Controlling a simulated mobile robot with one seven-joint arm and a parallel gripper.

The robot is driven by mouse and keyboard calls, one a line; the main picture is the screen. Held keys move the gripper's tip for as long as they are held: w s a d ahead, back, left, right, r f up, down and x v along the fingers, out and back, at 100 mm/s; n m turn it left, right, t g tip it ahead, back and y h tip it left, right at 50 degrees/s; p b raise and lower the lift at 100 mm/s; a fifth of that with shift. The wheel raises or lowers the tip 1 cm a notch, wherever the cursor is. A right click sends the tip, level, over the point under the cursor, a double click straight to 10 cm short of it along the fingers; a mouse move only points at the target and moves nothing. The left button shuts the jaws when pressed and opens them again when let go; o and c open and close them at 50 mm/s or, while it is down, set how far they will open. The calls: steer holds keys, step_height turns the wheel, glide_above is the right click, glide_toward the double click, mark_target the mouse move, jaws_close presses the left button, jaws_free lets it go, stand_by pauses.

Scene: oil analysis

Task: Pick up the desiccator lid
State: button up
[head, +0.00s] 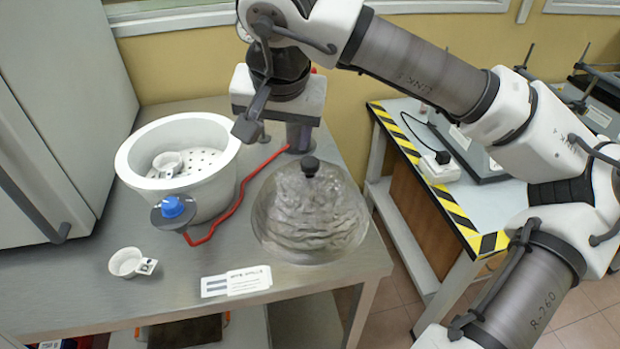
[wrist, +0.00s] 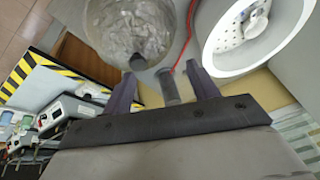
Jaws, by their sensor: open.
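The desiccator lid is a clear glass dome (head: 310,225) with a black knob (head: 310,166) on top. It rests on the steel bench near its right edge. The wrist view shows the dome (wrist: 125,28) at the top, with its knob (wrist: 138,62) near one fingertip. My gripper (head: 282,142) is open and empty, above and behind the lid in the head view. Both fingers show in the wrist view (wrist: 160,70), apart from the knob. The white desiccator bowl (head: 140,160) stands open to the left, with a small crucible (head: 168,162) on its perforated plate.
A red hose (head: 240,190) runs between bowl and lid to a blue-knobbed valve (head: 172,207). A grey post (wrist: 168,86) shows between my fingers. A second crucible (head: 130,262) and a label card (head: 237,281) are at the front. A striped side table (head: 430,185) stands right.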

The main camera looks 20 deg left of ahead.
steer(key=w+d+t+h, duration=0.1)
steer(key=w+d, duration=0.2)
steer(key=p, duration=0.1)
glide_above(309, 161)
steer(key=s, duration=0.3)
steer(key=f, duration=0.6)
steer(key=shift+w+d, duration=0.2)
steer(key=shift+w, duration=0.05)
steer(key=shift+d+p+x, duration=0.2)
steer(key=shift+p+x, duration=0.75)
steer(key=shift+x, duration=2.15)
steer(key=shift+w, duration=0.2)
jaws_close()
steer(key=shift+r, duration=0.1)
